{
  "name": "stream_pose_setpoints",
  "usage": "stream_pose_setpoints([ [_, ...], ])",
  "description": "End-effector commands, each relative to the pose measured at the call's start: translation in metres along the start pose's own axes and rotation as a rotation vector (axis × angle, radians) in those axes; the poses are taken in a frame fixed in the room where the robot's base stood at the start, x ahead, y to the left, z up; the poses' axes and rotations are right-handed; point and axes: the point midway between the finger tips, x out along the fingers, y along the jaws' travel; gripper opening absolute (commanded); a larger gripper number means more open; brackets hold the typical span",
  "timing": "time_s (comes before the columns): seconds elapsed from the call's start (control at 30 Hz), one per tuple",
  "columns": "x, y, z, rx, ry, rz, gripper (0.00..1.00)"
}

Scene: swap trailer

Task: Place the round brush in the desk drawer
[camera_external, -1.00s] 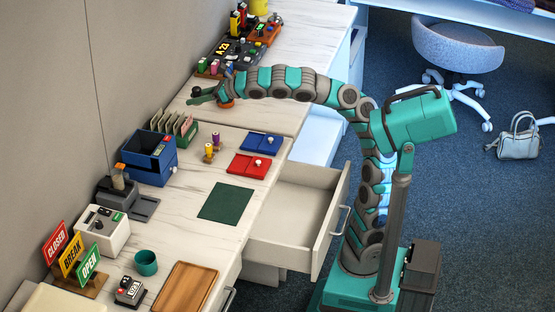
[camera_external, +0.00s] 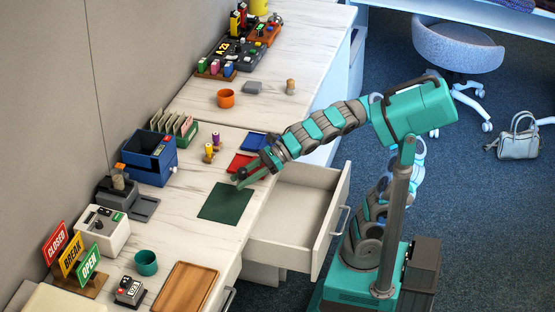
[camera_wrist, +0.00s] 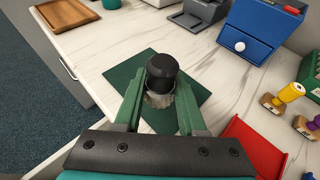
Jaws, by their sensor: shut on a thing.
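My gripper (camera_external: 243,180) is over the desk, above the dark green mat (camera_external: 225,203). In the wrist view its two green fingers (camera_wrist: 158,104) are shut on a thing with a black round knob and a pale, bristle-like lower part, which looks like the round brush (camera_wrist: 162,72). It is held above the mat, and its lower end is partly hidden by the knob and fingers. The desk drawer (camera_external: 333,229) is pulled open in the external view, to the right of the gripper. The visible part of its inside looks empty.
Red and blue trays (camera_external: 254,141) lie beside the mat. Two small stamps (camera_external: 209,153) and a blue box (camera_external: 149,158) stand behind it. An orange cup (camera_external: 225,98) and a small wooden-topped item (camera_external: 290,86) stand on the far desk. A wooden board (camera_external: 185,289) lies at the front.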

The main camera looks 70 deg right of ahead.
Motion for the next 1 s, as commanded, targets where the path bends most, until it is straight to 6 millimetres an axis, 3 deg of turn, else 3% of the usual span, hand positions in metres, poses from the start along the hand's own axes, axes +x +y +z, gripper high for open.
stream_pose_setpoints([
  [0.1,-0.001,0.013,-0.001,-0.010,0.001,0.023,0.00],
  [0.27,0.017,0.010,0.004,-0.010,0.003,0.029,0.00],
  [0.8,0.115,-0.018,0.033,-0.009,0.003,0.029,0.00],
  [1.0,0.141,-0.027,0.042,-0.010,0.001,0.027,0.00],
])
